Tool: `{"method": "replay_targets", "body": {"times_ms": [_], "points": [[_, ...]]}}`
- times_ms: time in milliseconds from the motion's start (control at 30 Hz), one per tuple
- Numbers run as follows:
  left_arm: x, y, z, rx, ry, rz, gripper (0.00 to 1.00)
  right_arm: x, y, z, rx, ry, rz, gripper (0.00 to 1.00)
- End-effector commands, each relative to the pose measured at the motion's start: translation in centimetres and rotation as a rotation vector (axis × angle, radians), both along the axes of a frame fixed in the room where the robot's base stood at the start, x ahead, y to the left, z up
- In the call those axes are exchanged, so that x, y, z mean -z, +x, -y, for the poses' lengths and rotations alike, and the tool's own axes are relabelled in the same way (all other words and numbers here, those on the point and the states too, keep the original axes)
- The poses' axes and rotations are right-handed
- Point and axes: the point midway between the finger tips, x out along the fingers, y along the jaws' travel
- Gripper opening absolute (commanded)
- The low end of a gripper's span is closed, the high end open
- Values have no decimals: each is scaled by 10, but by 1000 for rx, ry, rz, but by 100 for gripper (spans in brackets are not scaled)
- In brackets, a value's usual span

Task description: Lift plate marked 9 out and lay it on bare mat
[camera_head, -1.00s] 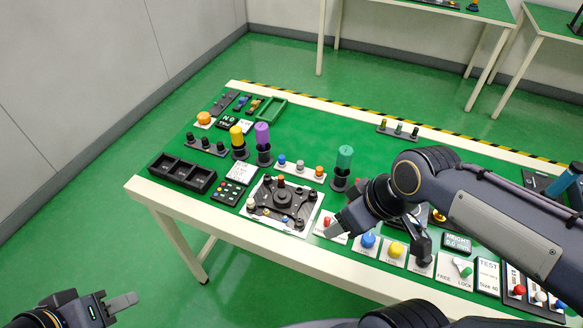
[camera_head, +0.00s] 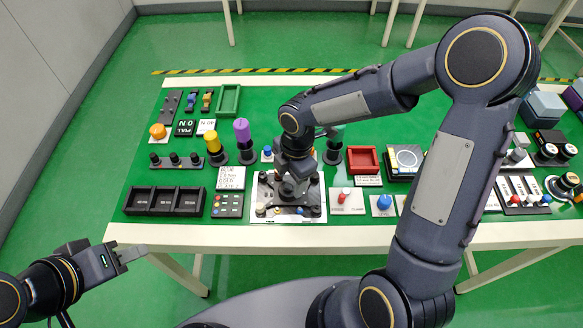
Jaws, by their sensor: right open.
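I cannot make out a plate marked 9; the small markings are too fine to read. The green mat (camera_head: 290,92) covers the tabletop, with a bare strip along the back.
A black three-compartment tray (camera_head: 165,214) and a keypad (camera_head: 228,205) stand left of the fixture. Purple (camera_head: 242,131) and yellow (camera_head: 211,139) cylinders stand behind it. A red tray (camera_head: 362,148) and a blue button (camera_head: 384,203) lie to its right. A green tray (camera_head: 229,87) is at the back left.

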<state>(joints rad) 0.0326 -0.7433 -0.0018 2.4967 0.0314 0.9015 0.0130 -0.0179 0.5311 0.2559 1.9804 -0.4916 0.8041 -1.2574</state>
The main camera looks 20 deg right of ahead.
Motion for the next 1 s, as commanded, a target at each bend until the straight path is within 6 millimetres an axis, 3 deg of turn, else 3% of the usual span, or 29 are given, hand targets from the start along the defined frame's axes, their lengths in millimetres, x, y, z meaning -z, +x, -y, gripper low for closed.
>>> {"method": "replay_targets", "body": {"times_ms": [100, 300, 667, 900, 1000], "points": [[2, 0, 0, 0, 0, 0, 36, 20, -2, -3, -2, -1, -5, 57], [3, 0, 0, 0, 0, 0, 36, 39, -2, -5, 1, 0, -2, 57], [3, 0, 0, 0, 0, 0, 36, 43, -2, -5, 2, 1, -1, 56], [3, 0, 0, 0, 0, 0, 36, 43, -2, -5, 2, 1, -1, 25], [3, 0, 0, 0, 0, 0, 36, 43, -2, -5, 2, 1, -1, 16]]}}
